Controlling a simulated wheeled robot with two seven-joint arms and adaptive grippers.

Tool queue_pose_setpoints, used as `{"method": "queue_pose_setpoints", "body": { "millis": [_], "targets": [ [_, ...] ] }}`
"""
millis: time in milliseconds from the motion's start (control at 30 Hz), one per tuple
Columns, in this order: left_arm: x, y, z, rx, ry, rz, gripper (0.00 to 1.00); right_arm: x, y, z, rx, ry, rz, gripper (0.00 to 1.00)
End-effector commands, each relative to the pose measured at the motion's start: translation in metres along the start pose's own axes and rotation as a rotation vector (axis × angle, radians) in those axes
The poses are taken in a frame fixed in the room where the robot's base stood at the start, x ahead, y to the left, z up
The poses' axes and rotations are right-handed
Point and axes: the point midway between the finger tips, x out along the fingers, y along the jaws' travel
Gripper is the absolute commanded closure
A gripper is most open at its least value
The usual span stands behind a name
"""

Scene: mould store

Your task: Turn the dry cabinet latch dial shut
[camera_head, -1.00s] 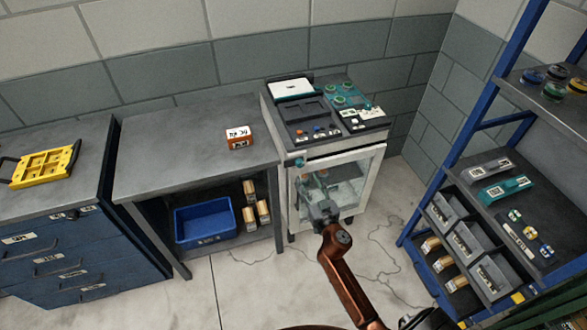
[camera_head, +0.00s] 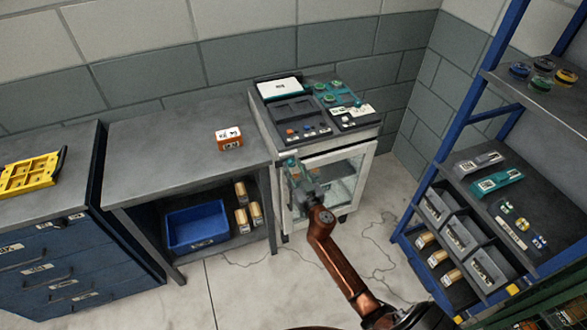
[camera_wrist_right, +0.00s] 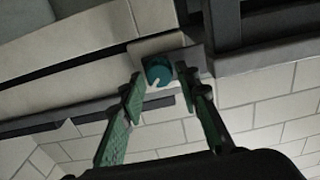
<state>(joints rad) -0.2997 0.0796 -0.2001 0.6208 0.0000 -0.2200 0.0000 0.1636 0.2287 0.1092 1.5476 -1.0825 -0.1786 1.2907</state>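The dry cabinet (camera_head: 371,170) is a pale, glass-doored unit; its door looks closed. Its teal latch dial (camera_head: 290,162) sits at the door frame's upper left. In the right wrist view the dial (camera_wrist_right: 159,72) is a round teal knob with a pale pointer mark, on a grey plate. My right gripper (camera_head: 298,178) is in front of the door, just below the dial. In the wrist view its green-padded fingers (camera_wrist_right: 161,80) are apart, one on each side of the dial, with visible gaps. I cannot tell how deep the dial lies between them. My left gripper is out of view.
Equipment trays (camera_head: 290,110) lie on the cabinet top. To the left a grey table (camera_head: 170,145) carries an orange-and-white box (camera_head: 229,138), with a blue bin (camera_head: 197,224) below. A blue shelf rack (camera_head: 453,135) stands at the right. Thin cables lie on the floor.

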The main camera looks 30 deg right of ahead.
Motion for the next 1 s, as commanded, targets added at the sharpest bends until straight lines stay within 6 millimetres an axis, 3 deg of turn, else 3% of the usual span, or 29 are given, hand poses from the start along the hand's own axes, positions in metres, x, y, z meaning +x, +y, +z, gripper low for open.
{"method": "queue_pose_setpoints", "body": {
  "millis": [400,767,1000],
  "targets": [
    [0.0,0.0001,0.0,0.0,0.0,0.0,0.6,-0.0003,0.0001,0.0002,0.0,0.0,0.0,1.0],
    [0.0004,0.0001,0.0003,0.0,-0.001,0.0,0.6,-0.0003,-0.0001,0.0004,-0.05,0.0,0.0,1.0],
    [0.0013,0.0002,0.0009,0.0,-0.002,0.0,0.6,-0.0004,-0.0004,0.0004,-0.2,0.0,0.0,1.0]
  ]
}}
